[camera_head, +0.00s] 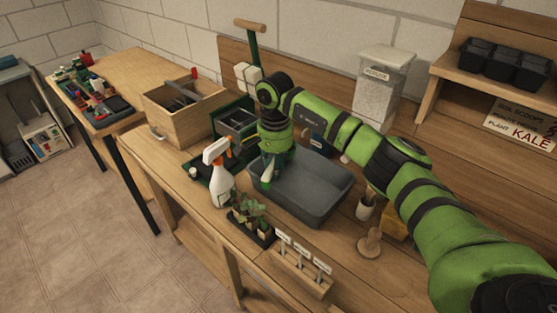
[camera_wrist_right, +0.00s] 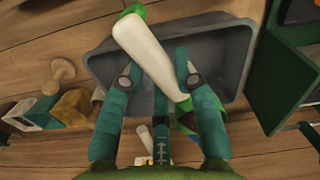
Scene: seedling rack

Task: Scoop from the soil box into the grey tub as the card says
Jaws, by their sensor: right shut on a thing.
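The grey tub (camera_head: 330,194) stands on the workbench, and its visible inside looks bare; it also shows in the wrist view (camera_wrist_right: 232,48). My right gripper (camera_head: 270,172) is over its left part, pointing down. Its teal fingers (camera_wrist_right: 160,75) are shut on a pale-handled tool (camera_wrist_right: 140,47) with green parts, likely a scoop; its far end is partly hidden. The card (camera_head: 520,125) at the right reads "soil scoops" and "plant kale"; its middle line is too small to read. My left gripper is not in view.
A spray bottle (camera_head: 220,178) and seedlings (camera_head: 252,212) stand left of the tub. A label rack (camera_head: 298,268) and wooden tamper (camera_head: 370,244) are in front. A wooden crate (camera_head: 180,112) and perlite bin (camera_head: 380,85) stand behind. My right arm crosses the bench's right side.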

